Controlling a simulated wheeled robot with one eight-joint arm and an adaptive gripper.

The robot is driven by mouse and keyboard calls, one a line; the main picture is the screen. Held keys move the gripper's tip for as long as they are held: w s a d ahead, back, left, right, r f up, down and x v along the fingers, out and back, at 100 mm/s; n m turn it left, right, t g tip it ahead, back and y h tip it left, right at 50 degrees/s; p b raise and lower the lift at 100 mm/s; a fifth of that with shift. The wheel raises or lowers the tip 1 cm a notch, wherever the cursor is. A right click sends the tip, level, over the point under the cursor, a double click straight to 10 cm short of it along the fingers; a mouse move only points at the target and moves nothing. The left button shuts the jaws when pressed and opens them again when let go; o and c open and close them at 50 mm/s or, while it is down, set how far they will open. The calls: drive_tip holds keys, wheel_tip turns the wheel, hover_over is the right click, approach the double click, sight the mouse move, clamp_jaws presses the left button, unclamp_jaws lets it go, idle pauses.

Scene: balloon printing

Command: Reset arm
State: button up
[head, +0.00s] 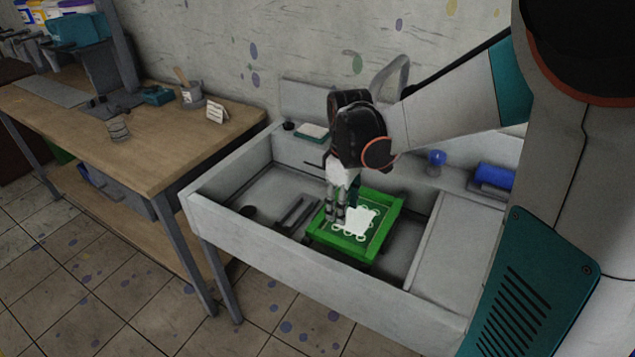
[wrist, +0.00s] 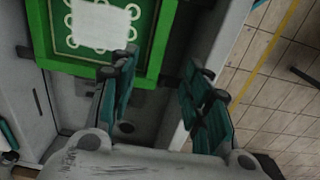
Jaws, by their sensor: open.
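My gripper (head: 342,205) is over the left part of a green screen frame (head: 392,213) that rests in a white sink. In the wrist view my gripper (wrist: 160,78) has its two teal-padded fingers spread apart, with nothing between them. The green frame also shows in the wrist view (wrist: 163,40), beyond the fingers, with a pale square and white ring shapes on its panel. In the head view the fingers overlap the frame's left side; I cannot tell whether they touch it. My arm reaches in from the right.
The white sink (head: 300,270) has raised walls around the frame. A blue object (head: 497,177) and a blue-topped item (head: 436,158) are on its back ledge. A wooden table (head: 150,150) stands left, holding a glass (head: 118,130), a cup (head: 191,95) and a white card (head: 216,111).

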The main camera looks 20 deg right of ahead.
drive_tip(key=s+a+r+m+t, duration=0.3)
drive_tip(key=s+r, duration=0.1)
drive_tip(key=s, duration=0.3)
drive_tip(key=s+a+r+m+t, duration=0.4)
drive_tip(key=s+r, duration=0.1)
drive_tip(key=s, duration=0.1)
drive_tip(key=shift+s+a+m, duration=0.3)
drive_tip(key=shift+s, duration=0.05)
drive_tip(key=shift+r, duration=0.1)
idle(0.9)
